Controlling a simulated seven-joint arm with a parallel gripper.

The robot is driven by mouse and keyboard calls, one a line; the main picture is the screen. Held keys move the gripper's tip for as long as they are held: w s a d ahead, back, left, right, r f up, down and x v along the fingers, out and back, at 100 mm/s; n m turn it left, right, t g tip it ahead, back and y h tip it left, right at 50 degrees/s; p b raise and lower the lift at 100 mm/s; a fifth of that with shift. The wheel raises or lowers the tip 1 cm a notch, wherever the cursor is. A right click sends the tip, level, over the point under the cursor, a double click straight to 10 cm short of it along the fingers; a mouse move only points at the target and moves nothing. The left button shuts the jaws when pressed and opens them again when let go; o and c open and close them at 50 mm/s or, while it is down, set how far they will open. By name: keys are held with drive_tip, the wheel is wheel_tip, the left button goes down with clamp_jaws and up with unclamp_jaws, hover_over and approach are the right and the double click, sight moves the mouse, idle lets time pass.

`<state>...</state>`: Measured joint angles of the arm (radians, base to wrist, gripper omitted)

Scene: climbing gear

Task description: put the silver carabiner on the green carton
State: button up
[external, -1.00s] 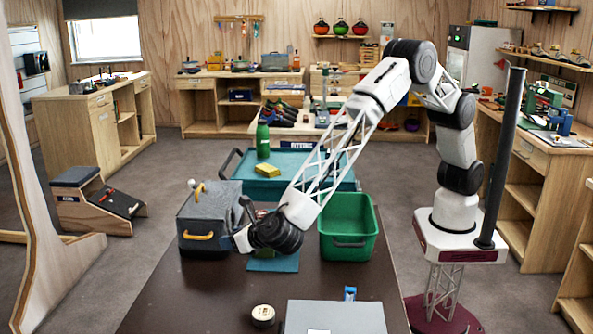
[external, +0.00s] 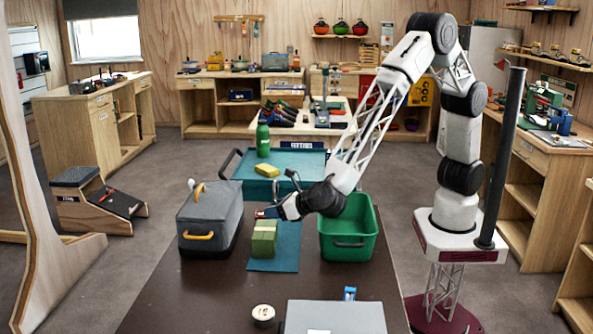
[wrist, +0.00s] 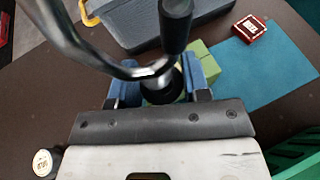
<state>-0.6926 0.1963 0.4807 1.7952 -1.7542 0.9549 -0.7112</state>
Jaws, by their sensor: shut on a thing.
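The silver carabiner (wrist: 105,62) fills the upper left of the wrist view as a thick curved metal bar with a black sleeve. My gripper (wrist: 165,85) is shut on it between blue fingers. In the external view my gripper (external: 285,209) is above and to the right of the green carton, and a dark loop, seemingly the carabiner, shows above it. The green carton (external: 263,238) stands on a teal mat (external: 286,250). In the wrist view the carton (wrist: 205,62) lies below the fingers, partly hidden by them and the carabiner.
A grey case (external: 208,213) with a yellow handle stands left of the carton, and a green bin (external: 347,242) stands right. A small red box (wrist: 250,28) is by the mat's edge. A round tin (external: 263,315) and a grey box (external: 335,317) are at the front.

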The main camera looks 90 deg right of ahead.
drive_tip(key=s+d+n+y, duration=0.1)
drive_tip(key=s+d, duration=0.9)
drive_tip(key=shift+s+f, duration=0.2)
drive_tip(key=shift+f, duration=0.05)
drive_tip(key=shift+w, duration=0.15)
hover_over(265, 228)
drive_tip(key=shift+a+f, duration=0.1)
drive_tip(key=shift+f, duration=0.6)
idle(0.4)
drive_tip(key=shift+f, duration=1.8)
drive_tip(key=shift+f, duration=0.15)
drive_tip(key=o, duration=1)
